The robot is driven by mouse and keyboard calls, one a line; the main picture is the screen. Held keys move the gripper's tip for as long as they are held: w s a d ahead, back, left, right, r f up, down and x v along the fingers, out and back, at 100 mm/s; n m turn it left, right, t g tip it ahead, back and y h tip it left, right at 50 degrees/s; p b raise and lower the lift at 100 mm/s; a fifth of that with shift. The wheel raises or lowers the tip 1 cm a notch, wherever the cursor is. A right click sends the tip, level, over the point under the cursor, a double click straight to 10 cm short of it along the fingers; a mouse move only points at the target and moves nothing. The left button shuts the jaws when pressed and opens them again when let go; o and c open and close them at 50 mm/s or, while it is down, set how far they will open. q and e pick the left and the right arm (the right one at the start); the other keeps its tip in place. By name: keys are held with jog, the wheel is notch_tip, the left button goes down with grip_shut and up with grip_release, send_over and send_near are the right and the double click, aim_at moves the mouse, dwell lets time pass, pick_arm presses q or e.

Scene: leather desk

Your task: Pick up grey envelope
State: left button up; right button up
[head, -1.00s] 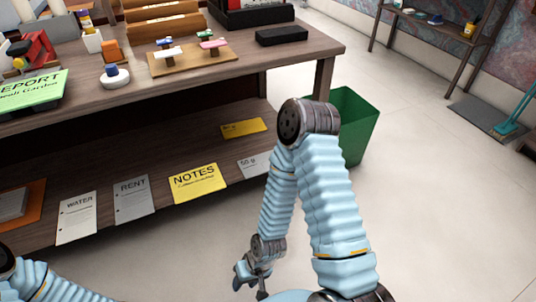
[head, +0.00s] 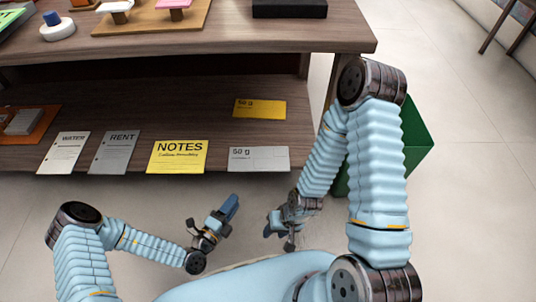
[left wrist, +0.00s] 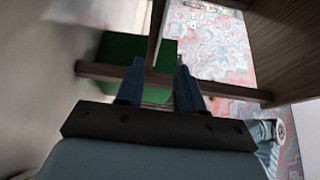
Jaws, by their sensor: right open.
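The light grey envelope marked "50 g" (head: 258,160) lies flat on the lower shelf (head: 215,120) near its front edge, in the head view. My left gripper (head: 229,207) is in front of the shelf, below and slightly left of the envelope, and empty. In the left wrist view its two fingers (left wrist: 160,85) stand apart with a gap between them. My right gripper (head: 278,230) is open and empty, in front of the shelf and just right of the envelope. Neither gripper touches the envelope.
A yellow "50 g" envelope (head: 260,109) lies behind the grey one. Yellow NOTES (head: 177,157), RENT (head: 114,153) and WATER (head: 64,153) papers lie to the left. The desk top (head: 250,35) overhangs the shelf. A green bin (head: 420,145) stands at the right.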

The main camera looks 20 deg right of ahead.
pick_arm(q)
jog(key=b, duration=0.2)
send_near(259, 159)
jog(key=d, duration=0.4)
jog(key=shift+w+f, duration=0.2)
jog(key=shift+w, duration=0.25)
jog(key=shift+a, duration=0.1)
jog(key=shift+c, duration=0.4)
grip_shut()
